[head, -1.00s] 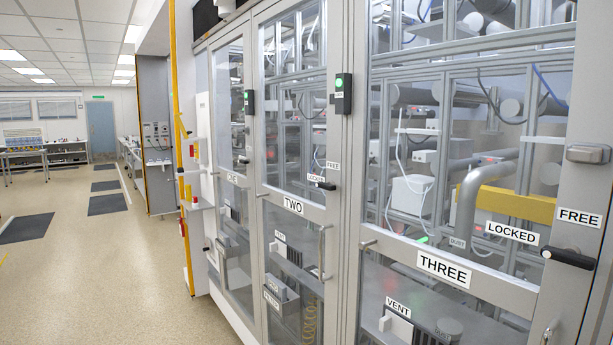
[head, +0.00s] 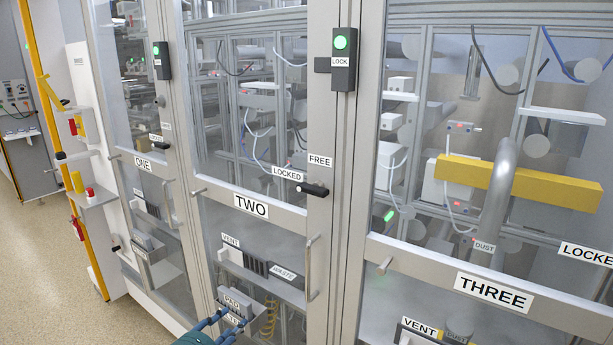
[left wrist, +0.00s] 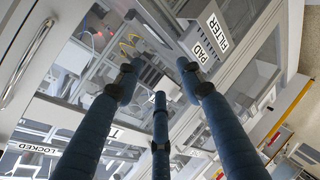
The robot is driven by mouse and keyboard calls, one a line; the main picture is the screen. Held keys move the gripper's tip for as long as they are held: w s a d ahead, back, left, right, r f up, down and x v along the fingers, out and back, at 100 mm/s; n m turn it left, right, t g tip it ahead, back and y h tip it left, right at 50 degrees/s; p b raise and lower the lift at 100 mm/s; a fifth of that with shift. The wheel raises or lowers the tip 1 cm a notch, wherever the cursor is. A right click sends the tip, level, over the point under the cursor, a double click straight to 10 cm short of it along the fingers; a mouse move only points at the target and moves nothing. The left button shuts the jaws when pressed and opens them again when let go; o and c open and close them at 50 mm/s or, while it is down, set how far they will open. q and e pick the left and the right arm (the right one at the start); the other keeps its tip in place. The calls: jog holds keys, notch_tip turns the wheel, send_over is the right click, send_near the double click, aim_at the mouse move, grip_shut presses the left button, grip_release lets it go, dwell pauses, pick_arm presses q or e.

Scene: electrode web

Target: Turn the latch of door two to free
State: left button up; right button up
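Door two (head: 250,188), labelled TWO, is a shut glass door in a grey frame. Its latch (head: 313,189) is a small black lever on the right frame post. It lies about horizontal, with the LOCKED label (head: 286,173) above its left end and the FREE label (head: 320,161) above its right. My left gripper (head: 232,318) is low in the head view, in front of the door's lower pane and well below the latch. In the left wrist view its blue fingers (left wrist: 157,75) are spread and empty. My right gripper is not in view.
A vertical pull handle (head: 309,267) stands on door two below the latch. A black lock box (head: 344,59) with a green light is above it. Doors one (head: 150,168) and three (head: 480,290) flank it. Open floor (head: 40,260) is at left.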

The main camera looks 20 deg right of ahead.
pick_arm(q)
jog(key=s+d+r+h+p, duration=0.1)
jog(key=d+r+h, duration=0.15)
jog(key=r, duration=0.75)
jog(key=d+r+h+p, duration=0.1)
jog(key=d+r, duration=0.3)
jog(key=r, duration=0.6)
jog(key=h+p, duration=0.1)
jog(key=h, duration=0.2)
send_near(309, 189)
jog(key=shift+g, duration=0.3)
jog(key=p+x, duration=0.2)
jog(key=x, duration=0.6)
jog(key=shift+w+d+r+p, duration=0.1)
jog(key=shift+w+r+p, duration=0.1)
jog(key=shift+p, duration=0.15)
jog(key=shift+w+d+f, duration=0.15)
jog(key=shift+w+d, duration=0.25)
jog(key=shift+d, duration=0.1)
grip_shut()
